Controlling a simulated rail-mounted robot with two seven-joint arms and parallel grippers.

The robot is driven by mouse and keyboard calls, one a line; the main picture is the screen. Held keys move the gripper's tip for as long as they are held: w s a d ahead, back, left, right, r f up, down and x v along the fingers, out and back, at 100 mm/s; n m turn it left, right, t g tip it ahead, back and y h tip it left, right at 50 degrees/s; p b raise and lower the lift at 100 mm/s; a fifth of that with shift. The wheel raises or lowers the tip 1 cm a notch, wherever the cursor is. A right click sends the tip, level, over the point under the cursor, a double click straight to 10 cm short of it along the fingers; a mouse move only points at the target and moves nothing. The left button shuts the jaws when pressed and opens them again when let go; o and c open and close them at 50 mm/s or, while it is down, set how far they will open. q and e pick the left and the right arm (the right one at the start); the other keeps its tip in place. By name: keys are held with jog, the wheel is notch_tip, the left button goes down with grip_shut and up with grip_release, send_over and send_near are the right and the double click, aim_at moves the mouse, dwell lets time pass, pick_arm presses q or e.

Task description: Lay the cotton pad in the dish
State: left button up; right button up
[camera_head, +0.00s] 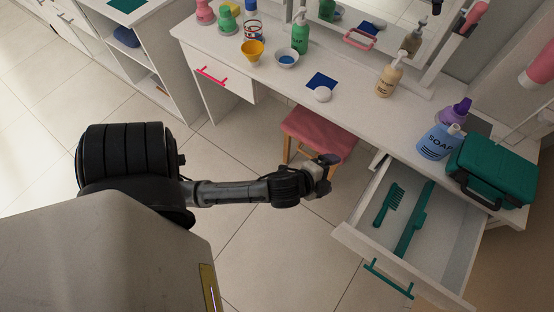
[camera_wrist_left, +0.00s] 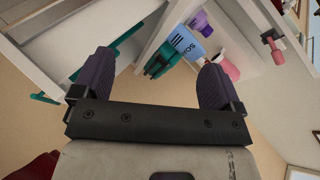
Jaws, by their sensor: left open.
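A small round white object, which looks like the cotton pad (camera_head: 322,95), lies on the white table at the front edge of a dark blue square. A small white dish (camera_head: 287,62) with a blue inside stands behind it to the left. My left gripper (camera_head: 325,176) is open and empty, out in front of the table near the pink stool and below the pad in the picture. Its two spread fingers also show in the left wrist view (camera_wrist_left: 155,72), with nothing between them. The pad and dish do not show there. My right gripper is out of view.
A cream pump bottle (camera_head: 390,76) is right of the pad. An open drawer (camera_head: 440,235) with combs juts out at right, below a teal case (camera_head: 495,168).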

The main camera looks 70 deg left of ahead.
pick_arm(q)
jog(key=s+d+f+n+g+h, duration=0.1)
jog(key=s+n+g, duration=0.3)
jog(key=s, duration=0.4)
jog(key=s+d+f+n+g+h, duration=0.1)
jog(key=s+d+f+n+g, duration=0.3)
jog(key=s, duration=0.4)
jog(key=shift+s+d+g+h, duration=0.2)
jog(key=shift+s+g+h, duration=0.1)
jog(key=shift+g+h, duration=0.1)
